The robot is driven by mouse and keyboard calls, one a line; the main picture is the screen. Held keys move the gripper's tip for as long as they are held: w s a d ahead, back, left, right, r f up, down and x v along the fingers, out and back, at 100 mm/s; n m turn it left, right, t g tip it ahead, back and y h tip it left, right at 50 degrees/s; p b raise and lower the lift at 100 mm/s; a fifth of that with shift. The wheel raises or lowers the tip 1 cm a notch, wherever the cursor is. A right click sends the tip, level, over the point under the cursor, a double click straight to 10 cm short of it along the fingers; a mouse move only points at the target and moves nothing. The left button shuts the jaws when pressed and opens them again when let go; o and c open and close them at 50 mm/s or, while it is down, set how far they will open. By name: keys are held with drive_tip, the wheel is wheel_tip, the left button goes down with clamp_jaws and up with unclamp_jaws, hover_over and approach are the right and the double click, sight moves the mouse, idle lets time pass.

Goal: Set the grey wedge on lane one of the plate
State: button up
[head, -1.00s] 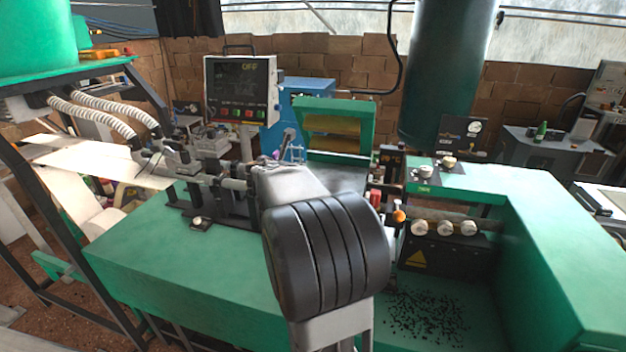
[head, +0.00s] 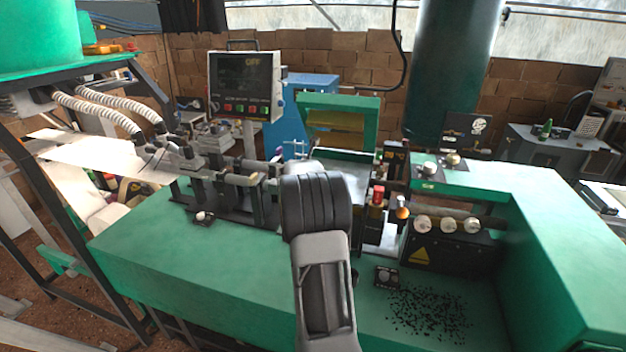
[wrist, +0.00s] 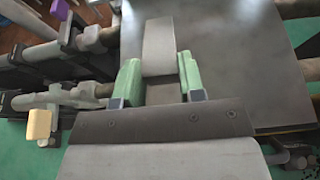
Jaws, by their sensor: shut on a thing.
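My gripper (wrist: 158,80) has green fingers and is shut on the grey wedge (wrist: 160,45) in the wrist view. The wedge sticks out beyond the fingertips as a smooth grey block, over the left part of a dark flat plate (wrist: 235,55). Whether the wedge touches the plate cannot be told. No lane marks can be made out on the plate. In the head view my arm hides the gripper and the wedge.
A green machine bench (head: 180,245) carries rods and clamps (head: 215,175) left of my arm. White-ended rollers (head: 447,225), red and orange knobs and black scraps (head: 430,312) lie to the right. A raised green frame (head: 340,102) stands behind. A screen (head: 244,85) stands at the back left.

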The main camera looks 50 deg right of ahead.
drive_tip(key=f, duration=0.2)
drive_tip(key=shift+w+d+f+b, duration=0.1)
drive_tip(key=shift+d+f+b, duration=0.15)
drive_tip(key=shift+f+b, duration=0.15)
drive_tip(key=shift+f, duration=0.45)
drive_tip(key=shift+f, duration=0.1)
drive_tip(key=shift+f+b, duration=0.15)
drive_tip(key=shift+b, duration=0.2)
drive_tip(key=o, duration=0.9)
